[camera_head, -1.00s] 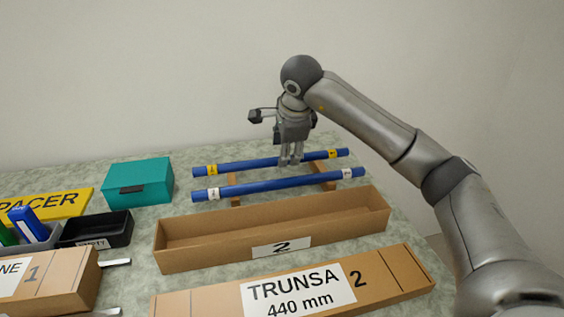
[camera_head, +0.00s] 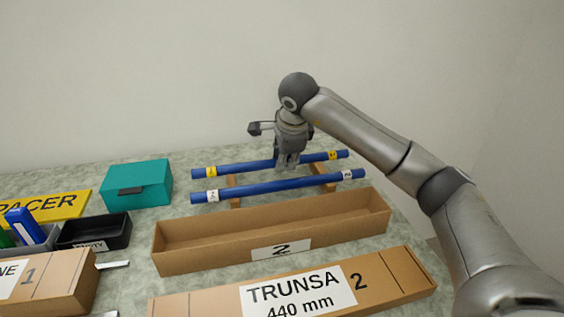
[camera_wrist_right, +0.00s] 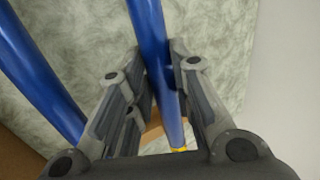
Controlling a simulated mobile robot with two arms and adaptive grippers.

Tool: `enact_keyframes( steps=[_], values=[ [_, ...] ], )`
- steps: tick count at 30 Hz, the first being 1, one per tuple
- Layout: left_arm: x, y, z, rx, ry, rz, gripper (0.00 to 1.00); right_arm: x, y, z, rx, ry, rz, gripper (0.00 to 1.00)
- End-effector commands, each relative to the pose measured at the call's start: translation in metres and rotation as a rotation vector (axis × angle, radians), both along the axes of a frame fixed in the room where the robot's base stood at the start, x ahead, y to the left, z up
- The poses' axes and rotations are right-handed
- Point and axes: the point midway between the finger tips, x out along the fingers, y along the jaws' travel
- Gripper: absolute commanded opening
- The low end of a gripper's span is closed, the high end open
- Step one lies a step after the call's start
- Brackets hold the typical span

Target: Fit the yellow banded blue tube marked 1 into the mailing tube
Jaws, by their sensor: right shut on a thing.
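The blue tube with yellow bands (camera_head: 240,167) lies across two wooden supports behind the open cardboard box. Its band marks are too small to read surely. My right gripper (camera_head: 287,163) points down, shut on this tube near its middle; in the right wrist view the tube (camera_wrist_right: 152,35) runs between the fingers. A second blue tube with white bands (camera_head: 275,187) lies parallel, nearer the box. I see no round mailing tube; the long open cardboard box (camera_head: 190,262) has a label reading 2 and looks empty. My left gripper is out of view.
A cardboard lid (camera_head: 200,303) reading TRUNSA 440 mm 2 lies in front. A box marked 1 (camera_head: 60,288), a black tray (camera_head: 95,232), a teal box (camera_head: 135,183) and a yellow SPACER sign (camera_head: 70,205) are at left. A bare wall stands behind.

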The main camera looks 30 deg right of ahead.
Motion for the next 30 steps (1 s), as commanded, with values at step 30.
enact_keyframes(
  steps=[30],
  values=[
    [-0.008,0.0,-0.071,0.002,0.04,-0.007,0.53,-0.079,0.09,0.123,-0.002,-0.004,0.004,0.0]
  ],
)
